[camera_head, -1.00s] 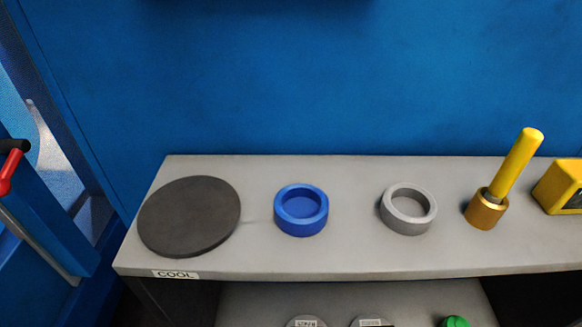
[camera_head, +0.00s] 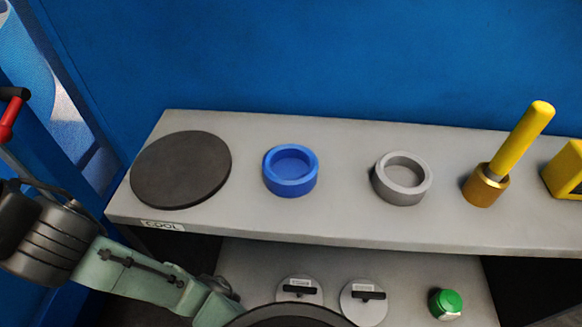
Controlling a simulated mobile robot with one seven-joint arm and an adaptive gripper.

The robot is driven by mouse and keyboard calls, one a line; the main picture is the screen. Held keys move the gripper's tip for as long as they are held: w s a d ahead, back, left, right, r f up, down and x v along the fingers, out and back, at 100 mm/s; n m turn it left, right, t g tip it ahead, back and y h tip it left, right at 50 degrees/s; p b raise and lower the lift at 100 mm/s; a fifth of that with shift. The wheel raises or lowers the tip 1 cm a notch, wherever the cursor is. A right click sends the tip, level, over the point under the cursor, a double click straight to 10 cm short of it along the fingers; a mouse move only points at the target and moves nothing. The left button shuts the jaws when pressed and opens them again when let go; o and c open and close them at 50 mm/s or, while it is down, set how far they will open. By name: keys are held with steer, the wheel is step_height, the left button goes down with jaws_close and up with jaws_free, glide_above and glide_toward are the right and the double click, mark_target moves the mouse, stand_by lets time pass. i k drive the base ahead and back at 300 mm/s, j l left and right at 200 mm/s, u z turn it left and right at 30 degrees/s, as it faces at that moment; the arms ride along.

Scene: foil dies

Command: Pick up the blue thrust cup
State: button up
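The blue thrust cup (camera_head: 291,171) is a short round cup with an open top and a shallow recess. It stands upright on the grey upper shelf (camera_head: 240,222), between a dark round disc and a grey ring-shaped cup. Nothing touches it. My arm (camera_head: 150,276) reaches in from the lower left, below the shelf's front edge. My gripper's fingers do not show in the view, so I cannot see whether it is open or shut.
On the shelf are the dark disc (camera_head: 181,169), the grey cup (camera_head: 402,178), a brass tool with a yellow handle (camera_head: 507,157) and a yellow block (camera_head: 566,170). The lower shelf (camera_head: 250,262) holds two discs with black handles (camera_head: 363,301) and a green-capped item (camera_head: 446,303). A blue wall (camera_head: 300,55) stands behind.

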mark_target(290, 171)
steer(key=k+j+z, duration=0.1)
steer(key=k+z, duration=0.55)
steer(key=z, duration=0.15)
steer(key=k+l+z, duration=0.15)
steer(key=k+z, duration=0.3)
steer(key=i, duration=0.1)
